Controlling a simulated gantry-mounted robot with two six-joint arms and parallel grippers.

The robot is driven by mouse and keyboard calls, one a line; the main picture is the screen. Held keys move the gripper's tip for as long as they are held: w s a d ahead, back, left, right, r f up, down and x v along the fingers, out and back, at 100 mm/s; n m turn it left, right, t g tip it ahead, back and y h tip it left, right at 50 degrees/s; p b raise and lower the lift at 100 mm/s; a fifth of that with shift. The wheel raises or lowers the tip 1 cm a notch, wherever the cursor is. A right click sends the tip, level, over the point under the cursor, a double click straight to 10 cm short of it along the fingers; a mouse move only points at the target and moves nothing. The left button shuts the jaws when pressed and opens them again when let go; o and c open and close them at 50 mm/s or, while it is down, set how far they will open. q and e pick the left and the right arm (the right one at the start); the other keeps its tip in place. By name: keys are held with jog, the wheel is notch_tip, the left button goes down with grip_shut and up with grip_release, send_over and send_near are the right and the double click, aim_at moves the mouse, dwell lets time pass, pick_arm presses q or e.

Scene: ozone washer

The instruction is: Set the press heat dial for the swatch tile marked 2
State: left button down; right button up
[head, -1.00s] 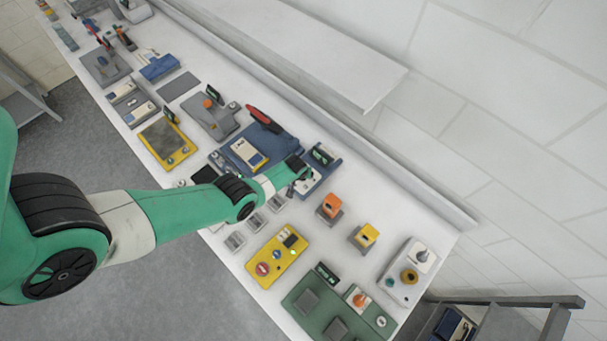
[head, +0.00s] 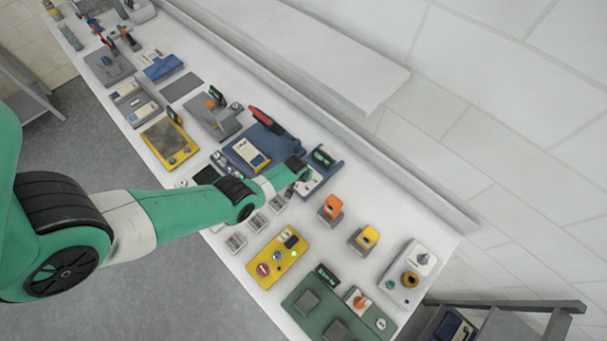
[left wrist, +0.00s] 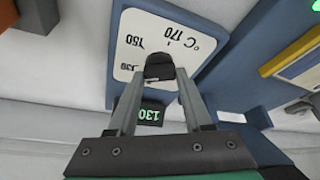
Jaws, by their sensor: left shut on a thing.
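The blue press (head: 267,142) with a red handle stands mid-bench in the head view. Its white scale plate (left wrist: 204,47) shows upside down in the left wrist view, with marks for 150, 170 and °C and a lower mark partly legible as 130. My left gripper (left wrist: 160,76) is shut on the black heat dial (left wrist: 158,66). The small display (left wrist: 151,113) beside the plate reads 130 in green. In the head view my left gripper (head: 298,178) is at the press's right end. No tile marked 2 can be made out. My right gripper is out of view.
A wall ledge (head: 330,75) runs behind the bench.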

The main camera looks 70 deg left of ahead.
pick_arm(q)
jog(key=m+t+h, duration=0.1)
jog(key=m, duration=0.2)
jog(key=shift+s+a+m, duration=0.1)
jog(key=shift+a+m, duration=0.05)
jog(key=shift+m, duration=0.15)
jog(key=m+b, duration=0.1)
jog(key=m, duration=0.1)
jog(key=m+h+b, duration=0.1)
jog(key=m, duration=0.1)
jog(key=shift+a+f+t+h, duration=0.1)
jog(key=shift+t+h, duration=0.2)
jog(key=shift+m+h+b, duration=0.3)
jog(key=shift+m+h, duration=0.3)
jog(key=shift+m, duration=1.1)
jog(key=shift+c, duration=1.6)
grip_release()
jog(key=shift+r, duration=0.2)
